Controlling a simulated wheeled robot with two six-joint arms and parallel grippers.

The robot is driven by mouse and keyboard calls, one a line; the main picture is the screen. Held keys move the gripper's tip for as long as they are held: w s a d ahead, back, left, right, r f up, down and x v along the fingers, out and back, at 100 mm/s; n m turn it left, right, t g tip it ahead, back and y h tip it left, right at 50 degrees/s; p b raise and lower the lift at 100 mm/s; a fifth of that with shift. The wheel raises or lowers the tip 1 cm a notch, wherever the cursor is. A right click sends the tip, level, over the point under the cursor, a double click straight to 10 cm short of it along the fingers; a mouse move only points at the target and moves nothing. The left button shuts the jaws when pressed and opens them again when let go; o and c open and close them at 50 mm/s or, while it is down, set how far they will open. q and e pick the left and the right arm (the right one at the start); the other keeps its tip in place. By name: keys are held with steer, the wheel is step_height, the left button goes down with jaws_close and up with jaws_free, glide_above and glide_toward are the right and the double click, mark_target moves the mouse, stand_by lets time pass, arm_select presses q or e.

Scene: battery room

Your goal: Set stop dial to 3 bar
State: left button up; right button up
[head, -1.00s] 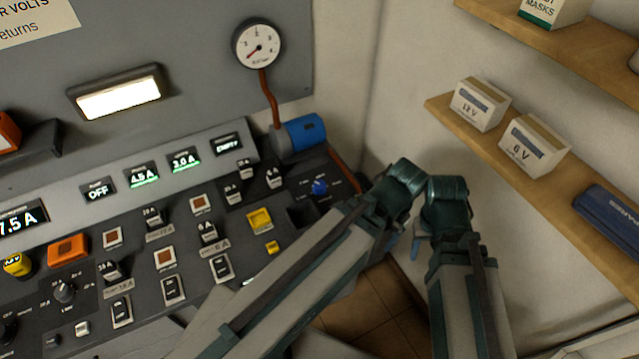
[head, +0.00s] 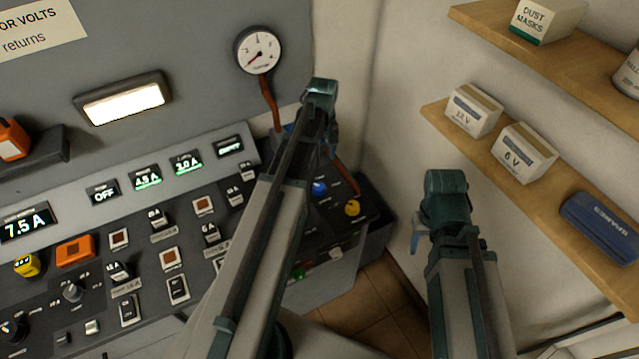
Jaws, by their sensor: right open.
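A round white pressure gauge (head: 258,50) is on the grey wall panel, its needle pointing to the lower left. A blue knob (head: 319,188) and a yellow knob (head: 352,208) sit at the right end of the console. I cannot read their markings or tell which is the stop dial.
The sloping console carries several switches and lit displays (head: 188,163). A red pipe (head: 271,103) runs down from the gauge. Wooden shelves (head: 490,142) with boxes and a blue case (head: 600,227) line the right wall. Tiled floor (head: 365,300) shows between console and wall.

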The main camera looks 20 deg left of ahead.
mark_target(319, 187)
arm_select(q)
step_height(319, 187, down, 14)
steer(key=b, duration=1.3)
steer(key=shift+s+a+r+b, duration=0.1)
steer(key=shift+s+b, duration=0.05)
steer(key=shift+b, duration=0.2)
jaws_close()
